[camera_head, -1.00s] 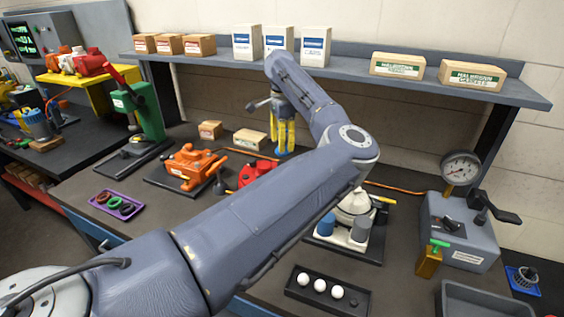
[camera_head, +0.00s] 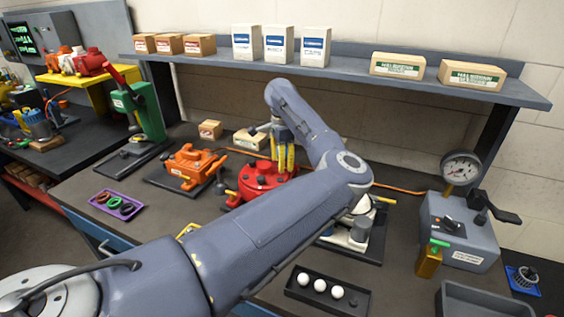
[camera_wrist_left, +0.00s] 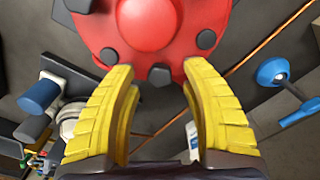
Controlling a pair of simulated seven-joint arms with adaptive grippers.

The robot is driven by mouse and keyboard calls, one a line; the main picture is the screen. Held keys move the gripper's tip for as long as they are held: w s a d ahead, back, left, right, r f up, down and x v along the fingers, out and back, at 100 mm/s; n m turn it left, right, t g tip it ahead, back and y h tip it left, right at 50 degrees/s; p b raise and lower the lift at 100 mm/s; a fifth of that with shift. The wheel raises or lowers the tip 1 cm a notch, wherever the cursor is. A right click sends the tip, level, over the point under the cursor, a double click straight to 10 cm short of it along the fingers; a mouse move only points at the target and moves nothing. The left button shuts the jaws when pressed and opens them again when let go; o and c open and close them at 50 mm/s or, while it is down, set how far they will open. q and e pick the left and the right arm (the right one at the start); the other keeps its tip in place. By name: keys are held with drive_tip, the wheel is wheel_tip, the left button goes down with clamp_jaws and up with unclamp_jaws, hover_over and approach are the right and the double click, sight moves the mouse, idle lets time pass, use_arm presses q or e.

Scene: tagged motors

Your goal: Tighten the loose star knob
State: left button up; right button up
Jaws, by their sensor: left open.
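My left gripper (camera_head: 283,158) hangs fingers down over the red round device (camera_head: 262,176) at the middle of the bench. In the left wrist view, my left gripper (camera_wrist_left: 157,80) has its two yellow fingers open and empty. Between and beyond their tips is the red body (camera_wrist_left: 185,52) with dark knobs around its edge. One dark knob (camera_wrist_left: 160,75) lies between the fingertips, apart from both. Other dark knobs (camera_wrist_left: 109,56) and (camera_wrist_left: 206,39) sit to either side. I cannot tell which knob is loose. My right gripper is not in view.
An orange device (camera_head: 190,166) stands left of the red one. A white and blue device (camera_head: 350,232) is partly hidden behind my left arm. A black tray (camera_head: 300,293) with white balls lies in front. A shelf (camera_head: 340,67) with boxes runs above.

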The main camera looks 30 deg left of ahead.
use_arm(q)
clamp_jaws()
idle(0.6)
drive_tip(key=shift+d+m, duration=0.15)
drive_tip(key=shift+m, duration=3.15)
drive_tip(key=shift+c, duration=1.8)
unclamp_jaws()
drive_tip(key=shift+d, duration=0.15)
drive_tip(key=o, duration=0.4)
drive_tip(key=shift+c, duration=0.2)
drive_tip(key=shift+a+r, duration=0.1)
drive_tip(key=shift+a, duration=0.1)
wheel_tip(320, 180, up, 12)
